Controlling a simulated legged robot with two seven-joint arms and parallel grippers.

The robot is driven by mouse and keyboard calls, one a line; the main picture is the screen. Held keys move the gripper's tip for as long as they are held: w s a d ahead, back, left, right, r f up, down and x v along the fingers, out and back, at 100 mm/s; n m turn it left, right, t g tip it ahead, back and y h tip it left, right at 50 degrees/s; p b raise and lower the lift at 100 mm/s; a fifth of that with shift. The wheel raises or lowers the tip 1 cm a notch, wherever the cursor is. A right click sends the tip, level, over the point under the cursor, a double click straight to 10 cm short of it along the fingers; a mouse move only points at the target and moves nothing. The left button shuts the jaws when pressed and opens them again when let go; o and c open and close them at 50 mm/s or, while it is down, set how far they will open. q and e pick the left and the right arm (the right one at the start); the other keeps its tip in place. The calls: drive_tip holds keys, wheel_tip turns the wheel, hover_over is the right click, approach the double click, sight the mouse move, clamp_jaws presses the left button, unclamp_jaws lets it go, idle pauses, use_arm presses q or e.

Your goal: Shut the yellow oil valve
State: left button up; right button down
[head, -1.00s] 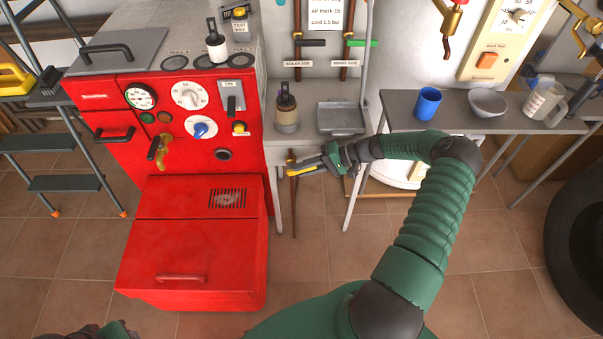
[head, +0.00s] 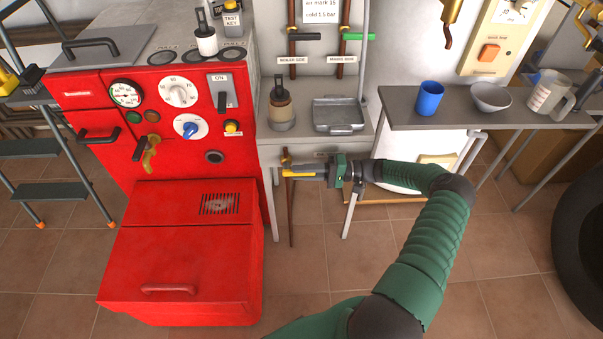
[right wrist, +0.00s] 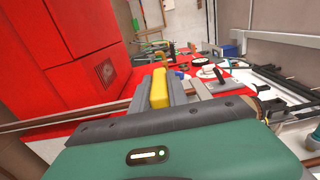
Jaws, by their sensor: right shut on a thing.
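The yellow valve lever (head: 300,174) is on a thin copper pipe (head: 291,215) that runs down below the grey bench, right of the red boiler. The lever lies roughly level, crosswise to the upright pipe. My right gripper (head: 302,172) reaches it from the right and is shut on it. In the right wrist view the yellow lever (right wrist: 160,88) shows between the grey fingers (right wrist: 161,95), which partly hide it. The valve body is small and partly hidden in the head view. My left gripper is out of view.
The red boiler (head: 180,255) stands close left of the valve. The grey bench (head: 350,143) above carries a metal tray (head: 338,116) and an oil can (head: 281,108). A side shelf (head: 440,115) holds a blue cup (head: 429,98). Tiled floor in front is clear.

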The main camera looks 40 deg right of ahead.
drive_tip(key=shift+f, duration=0.1)
drive_tip(key=c, duration=1.3)
unclamp_jaws()
drive_tip(key=shift+d+f, duration=0.1)
drive_tip(key=shift+s+d, duration=0.1)
drive_tip(key=shift+b+v, duration=0.45)
drive_tip(key=shift+v, duration=7.9)
